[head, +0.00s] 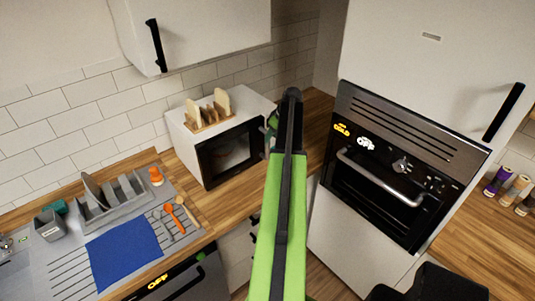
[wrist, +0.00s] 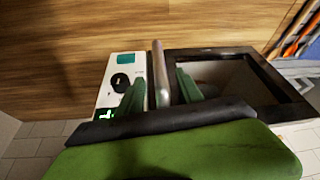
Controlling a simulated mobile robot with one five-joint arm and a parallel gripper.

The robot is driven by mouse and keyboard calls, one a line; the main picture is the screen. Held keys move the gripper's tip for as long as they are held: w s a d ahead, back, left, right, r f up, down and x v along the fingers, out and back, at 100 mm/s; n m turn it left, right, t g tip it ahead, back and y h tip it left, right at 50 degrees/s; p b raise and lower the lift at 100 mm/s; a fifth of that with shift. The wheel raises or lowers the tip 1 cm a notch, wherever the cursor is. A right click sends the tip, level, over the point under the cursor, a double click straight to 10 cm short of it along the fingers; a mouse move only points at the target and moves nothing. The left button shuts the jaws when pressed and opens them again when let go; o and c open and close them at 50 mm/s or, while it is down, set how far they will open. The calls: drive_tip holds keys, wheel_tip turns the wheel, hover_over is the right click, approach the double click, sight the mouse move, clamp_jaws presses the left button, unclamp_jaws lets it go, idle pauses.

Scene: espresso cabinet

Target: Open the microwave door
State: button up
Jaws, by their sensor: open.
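The white microwave (head: 190,125) stands on the wooden counter, and its dark-framed glass door (head: 230,152) looks shut. In the wrist view, the door (wrist: 275,75) lies right of the upright metal handle (wrist: 158,60), and the white control panel (wrist: 121,72) with a black dial lies left of it. My gripper (wrist: 160,92) is open, with one green finger on each side of the handle. Whether either finger touches it I cannot tell. In the head view my green arm hides the microwave's right side, and only a bit of my gripper (head: 271,125) shows.
A wooden rack with bread slices (head: 208,112) sits on top of the microwave. Left of it are a dish rack (head: 115,203), a blue cloth (head: 125,252) and orange utensils (head: 174,218). A built-in oven (head: 395,165) stands at right. A wall cabinet (head: 200,30) hangs above.

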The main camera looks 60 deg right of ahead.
drive_tip(key=b, duration=0.5)
hover_over(268, 156)
drive_tip(key=f, duration=0.6)
drive_tip(key=shift+w+d+f, duration=0.1)
drive_tip(key=shift+w+d, duration=0.05)
drive_tip(key=shift+d, duration=0.25)
drive_tip(key=shift+w+f, duration=0.3)
drive_tip(key=shift+f, duration=0.1)
drive_tip(key=shift+r, duration=0.1)
drive_tip(key=shift+c, duration=0.2)
clamp_jaws()
